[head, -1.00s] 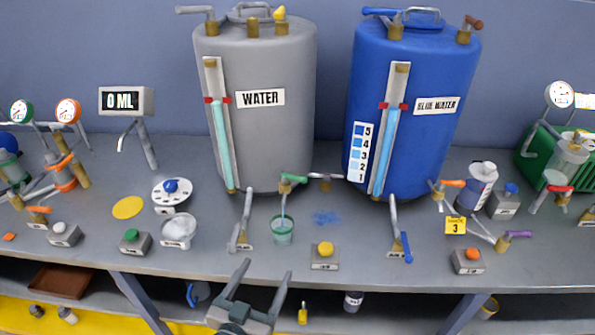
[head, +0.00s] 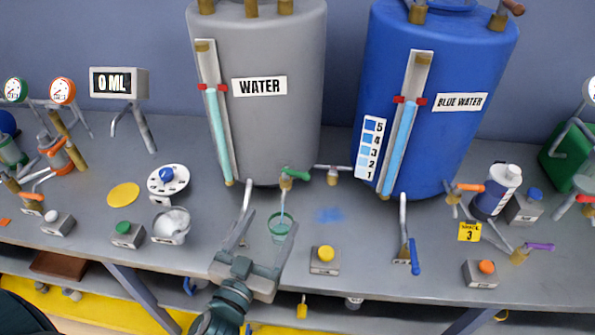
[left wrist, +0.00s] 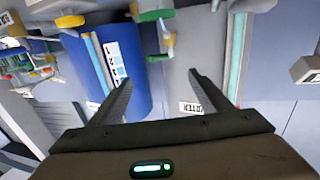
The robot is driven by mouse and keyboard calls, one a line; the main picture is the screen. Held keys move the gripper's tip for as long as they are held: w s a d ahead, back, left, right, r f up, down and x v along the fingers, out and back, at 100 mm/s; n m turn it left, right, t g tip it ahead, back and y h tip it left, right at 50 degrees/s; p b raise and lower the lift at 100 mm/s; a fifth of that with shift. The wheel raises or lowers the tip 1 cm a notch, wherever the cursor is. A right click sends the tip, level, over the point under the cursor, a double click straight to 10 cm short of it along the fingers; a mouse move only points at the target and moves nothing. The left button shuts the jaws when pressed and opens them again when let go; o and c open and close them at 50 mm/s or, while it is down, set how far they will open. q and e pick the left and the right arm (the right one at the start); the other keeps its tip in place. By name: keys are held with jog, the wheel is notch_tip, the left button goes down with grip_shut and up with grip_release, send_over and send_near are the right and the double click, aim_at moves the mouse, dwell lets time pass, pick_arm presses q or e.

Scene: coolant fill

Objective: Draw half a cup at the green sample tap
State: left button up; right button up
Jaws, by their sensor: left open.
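The green sample tap (head: 296,174) is at the foot of the grey water tank (head: 262,130). A thin stream runs from its spout into the green-tinted cup (head: 281,228) on the bench below. How full the cup is, I cannot tell. My left gripper (head: 268,220) is open in front of the tank. Its fingers point toward the tank, one tip left of the cup and one overlapping the cup's right edge in the picture. In the left wrist view a green handle (left wrist: 160,57) shows just beyond the open, empty fingers. My right gripper is not in view.
The blue water tank (head: 440,150) stands at the right. A grey upright pipe (head: 240,215) is close left of the cup. A yellow button box (head: 325,260) is right of it, with a blue-handled tap (head: 413,255) further right.

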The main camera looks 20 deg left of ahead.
aim_at(295, 176)
pick_arm(q)
jog(key=w+p, duration=0.2)
jog(key=w, duration=0.6)
jog(key=w+p, duration=0.3)
jog(key=w, duration=0.6)
jog(key=shift+w+d+f+p, duration=0.1)
jog(key=shift+w+d+p, duration=0.1)
jog(key=shift+w+p, duration=0.1)
jog(key=c, duration=0.9)
